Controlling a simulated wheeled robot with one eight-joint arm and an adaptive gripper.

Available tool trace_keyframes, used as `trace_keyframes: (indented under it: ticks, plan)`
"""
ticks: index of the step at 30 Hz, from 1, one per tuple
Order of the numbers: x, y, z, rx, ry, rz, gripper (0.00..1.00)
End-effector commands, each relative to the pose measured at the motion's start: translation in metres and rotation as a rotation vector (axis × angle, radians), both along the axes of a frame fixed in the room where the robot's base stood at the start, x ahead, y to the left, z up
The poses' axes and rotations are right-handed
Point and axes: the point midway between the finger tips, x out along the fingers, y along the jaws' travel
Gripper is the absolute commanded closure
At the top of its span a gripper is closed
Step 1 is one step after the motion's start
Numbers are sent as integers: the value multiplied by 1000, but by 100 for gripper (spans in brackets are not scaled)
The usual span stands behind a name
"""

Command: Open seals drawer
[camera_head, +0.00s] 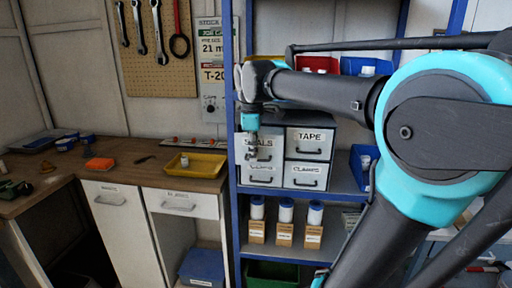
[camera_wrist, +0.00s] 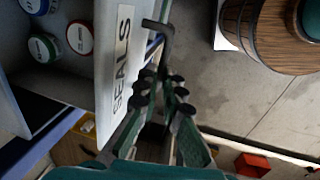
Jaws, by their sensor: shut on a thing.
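The seals drawer (camera_head: 263,141) is the upper left one of a grey drawer unit on the blue shelf, partly hidden by my gripper (camera_head: 252,150). In the wrist view its white front (camera_wrist: 122,70) bears the SEALS label. Behind that front I see into the drawer, which stands out at least partly, with several round red-, green- and blue-edged things (camera_wrist: 80,38) inside. The dark handle (camera_wrist: 160,30) sticks out from the front. My gripper (camera_wrist: 163,95) is shut on the handle, its fingers along the front; the exact contact is partly hidden.
The TAPE drawer (camera_head: 309,143) is beside the seals drawer, with two more drawers below. A blue upright (camera_head: 230,150) stands close on the left, with a wooden counter (camera_head: 130,158) beyond it. A blue bin (camera_head: 362,167) is at right. The wrist view shows a wooden barrel (camera_wrist: 240,25).

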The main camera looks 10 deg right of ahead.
Motion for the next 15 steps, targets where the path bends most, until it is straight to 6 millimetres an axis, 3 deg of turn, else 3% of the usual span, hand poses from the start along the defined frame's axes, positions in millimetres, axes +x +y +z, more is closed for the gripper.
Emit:
trace_keyframes:
  ticks: [6, 15]
  plan:
    - [-45, 15, -1, 0, 1, 4, 100]
    - [-79, 26, -1, 0, 1, 2, 100]
